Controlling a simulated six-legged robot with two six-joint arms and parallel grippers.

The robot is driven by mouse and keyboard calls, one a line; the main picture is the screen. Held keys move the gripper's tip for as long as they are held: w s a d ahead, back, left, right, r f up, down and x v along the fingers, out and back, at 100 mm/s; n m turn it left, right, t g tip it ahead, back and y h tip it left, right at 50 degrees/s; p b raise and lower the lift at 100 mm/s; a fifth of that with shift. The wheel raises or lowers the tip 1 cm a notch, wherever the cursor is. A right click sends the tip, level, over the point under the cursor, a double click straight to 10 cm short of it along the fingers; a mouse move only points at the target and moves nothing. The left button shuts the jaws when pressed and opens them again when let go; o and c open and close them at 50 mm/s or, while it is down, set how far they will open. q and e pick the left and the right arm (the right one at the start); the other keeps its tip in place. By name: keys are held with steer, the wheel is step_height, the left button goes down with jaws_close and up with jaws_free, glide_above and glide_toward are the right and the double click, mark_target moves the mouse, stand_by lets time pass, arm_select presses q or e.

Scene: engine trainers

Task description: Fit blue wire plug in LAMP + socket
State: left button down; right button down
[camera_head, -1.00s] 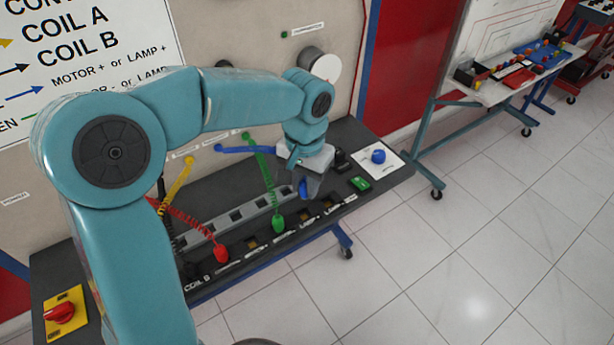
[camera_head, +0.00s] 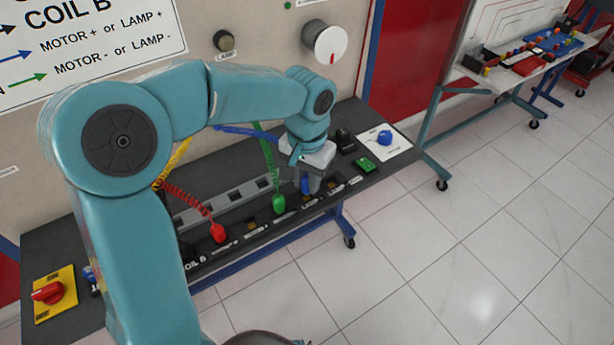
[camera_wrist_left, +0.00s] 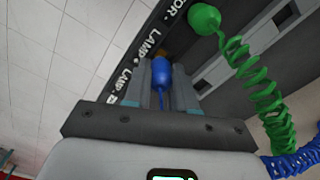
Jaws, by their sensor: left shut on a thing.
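My left gripper (camera_head: 308,183) is shut on the blue plug (camera_head: 305,185), low over the socket row of the dark bench panel. In the left wrist view the blue plug (camera_wrist_left: 161,72) stands between the two grey fingers, its tip toward a brownish socket (camera_wrist_left: 161,53) beside the LAMP + label (camera_wrist_left: 154,38). Whether the tip is inside the socket or just above it I cannot tell. The blue coiled wire (camera_wrist_left: 290,165) shows at lower right in that view. My right gripper is not in view.
The green plug (camera_head: 279,203) stands in the row left of my gripper, its coil (camera_wrist_left: 262,90) close by in the wrist view. The red plug (camera_head: 218,232) is farther left.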

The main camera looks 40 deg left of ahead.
arm_select(q)
steer(key=shift+a, duration=0.1)
steer(key=shift+f+b, duration=0.65)
steer(key=shift+f, duration=0.3)
stand_by(0.6)
steer(key=c, duration=1.2)
jaws_free()
steer(key=shift+o, duration=0.2)
steer(key=shift+r, duration=0.1)
steer(key=shift+r+p, duration=2.35)
steer(key=shift+r, duration=0.4)
steer(key=shift+r+p, duration=0.75)
steer(key=shift+r, duration=0.1)
steer(key=o, duration=0.6)
steer(key=shift+c, duration=0.2)
